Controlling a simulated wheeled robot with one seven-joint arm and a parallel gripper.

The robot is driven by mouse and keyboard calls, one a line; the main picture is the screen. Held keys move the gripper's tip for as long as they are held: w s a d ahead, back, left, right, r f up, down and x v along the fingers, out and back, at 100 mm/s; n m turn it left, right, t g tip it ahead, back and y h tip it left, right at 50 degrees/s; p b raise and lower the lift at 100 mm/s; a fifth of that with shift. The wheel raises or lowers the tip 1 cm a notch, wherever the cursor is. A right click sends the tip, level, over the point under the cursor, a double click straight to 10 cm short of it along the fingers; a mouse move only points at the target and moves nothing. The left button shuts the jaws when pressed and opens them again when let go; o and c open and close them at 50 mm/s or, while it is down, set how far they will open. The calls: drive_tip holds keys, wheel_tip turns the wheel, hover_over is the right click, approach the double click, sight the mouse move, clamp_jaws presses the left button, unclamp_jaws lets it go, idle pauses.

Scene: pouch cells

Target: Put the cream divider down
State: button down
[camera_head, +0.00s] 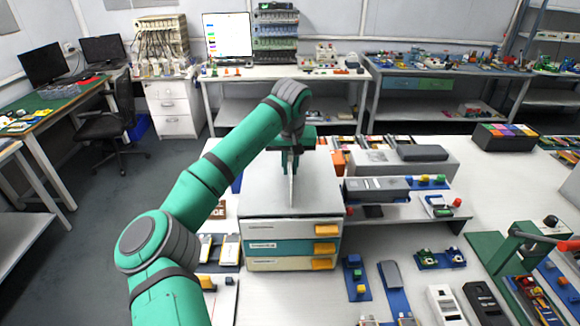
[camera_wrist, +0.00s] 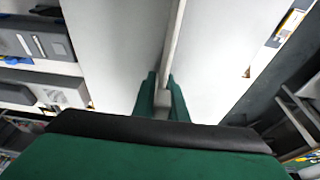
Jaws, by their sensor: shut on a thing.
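The cream divider (camera_head: 292,187) is a thin pale panel, seen nearly edge-on and upright over the white top of a drawer unit (camera_head: 265,200). My gripper (camera_head: 291,157) is above that top, pointing down, and is shut on the divider. In the wrist view the divider (camera_wrist: 175,42) runs away from between the fingers of my gripper (camera_wrist: 162,98) over the pale top (camera_wrist: 110,45). I cannot tell whether its lower edge touches the top.
The drawer unit has white, teal and cream drawer fronts with orange handles (camera_head: 325,248). A grey shelf (camera_head: 400,212) with a grey device (camera_head: 377,189) stands close on its right. Small parts on blue mats (camera_head: 356,278) lie in front. The unit's top is otherwise clear.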

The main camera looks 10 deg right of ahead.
drive_tip(key=shift+f, duration=0.1)
drive_tip(key=c, duration=2.1)
unclamp_jaws()
drive_tip(key=o, duration=0.3)
drive_tip(key=shift+o, duration=0.2)
